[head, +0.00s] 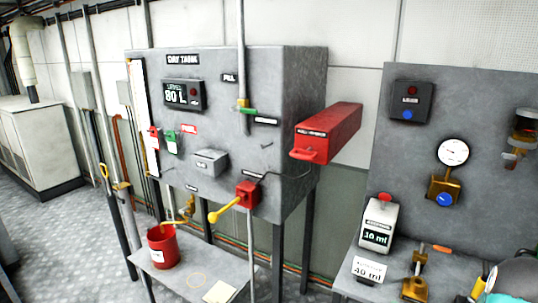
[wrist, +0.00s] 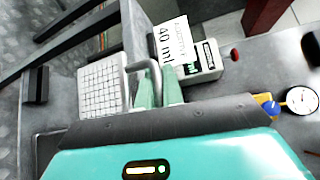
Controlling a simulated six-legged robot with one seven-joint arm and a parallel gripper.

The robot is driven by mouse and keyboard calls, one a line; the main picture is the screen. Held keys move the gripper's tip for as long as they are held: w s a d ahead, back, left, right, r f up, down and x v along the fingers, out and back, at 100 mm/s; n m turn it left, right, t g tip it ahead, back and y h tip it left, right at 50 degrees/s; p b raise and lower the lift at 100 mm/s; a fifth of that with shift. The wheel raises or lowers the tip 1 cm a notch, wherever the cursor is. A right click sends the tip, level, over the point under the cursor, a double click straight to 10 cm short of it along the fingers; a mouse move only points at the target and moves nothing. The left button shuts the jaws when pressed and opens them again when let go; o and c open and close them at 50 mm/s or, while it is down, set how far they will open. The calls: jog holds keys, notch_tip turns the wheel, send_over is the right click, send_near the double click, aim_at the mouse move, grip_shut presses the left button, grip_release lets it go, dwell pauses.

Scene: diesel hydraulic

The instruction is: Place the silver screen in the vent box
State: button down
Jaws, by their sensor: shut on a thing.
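In the wrist view my gripper (wrist: 159,82) has its two pale green fingers shut on the grey handle of the silver screen (wrist: 101,88). The screen is a flat pale plate with a grid pattern, left of the fingers. In the head view only a teal and dark part of my arm's end shows at the bottom right corner; fingers and screen are not visible there. A small grey box (head: 210,163) on the front of the day tank (head: 225,75) may be the vent box; its label is too small to read.
A red box (head: 335,128) juts from the tank's right side. A yellow-handled lever (head: 228,208) sticks out below the grey box. A red bucket (head: 163,250) stands on the shelf below. A dispenser (head: 378,225) and 40 ml card (head: 369,271) stand on the right bench.

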jog(key=a+r+n+g+y, duration=0.1)
jog(key=a+r+n+y, duration=0.1)
jog(key=a, duration=2)
jog(key=shift+s+a+y, duration=0.3)
jog(key=shift+s+a, duration=0.1)
jog(key=shift+s, duration=0.05)
